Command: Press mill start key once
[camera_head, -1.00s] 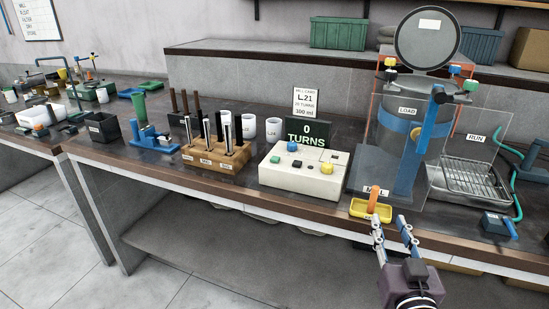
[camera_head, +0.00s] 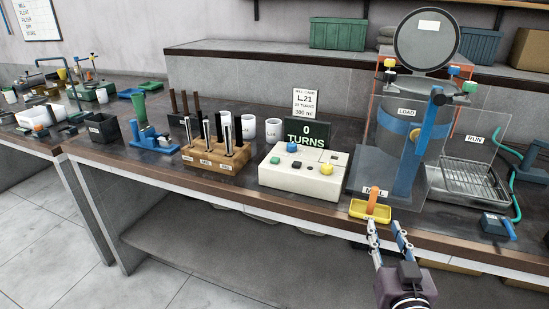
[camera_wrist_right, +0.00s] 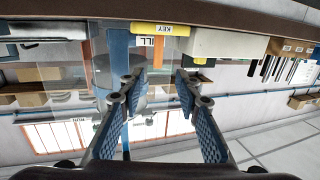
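A white control box (camera_head: 300,185) stands on the bench with a blue knob (camera_head: 292,147), a green button (camera_head: 275,159), a dark button (camera_head: 297,164) and a yellow button (camera_head: 326,169). I cannot read which one is the mill start key. A sign behind it reads "0 TURNS" (camera_head: 306,134). A yellow tray (camera_head: 357,212) with an upright orange piece (camera_head: 372,200) sits at the bench edge; its front reads "KEY" in the right wrist view (camera_wrist_right: 158,29). My right gripper (camera_head: 385,226) is open and empty, just in front of this tray. My left gripper is out of view.
The mill drum (camera_head: 403,142) with clear panels and a blue post stands right of the control box. A wooden rack (camera_head: 216,158) and white cups (camera_head: 273,129) are to its left. A wire tray (camera_head: 468,183) is at the right. The floor in front is free.

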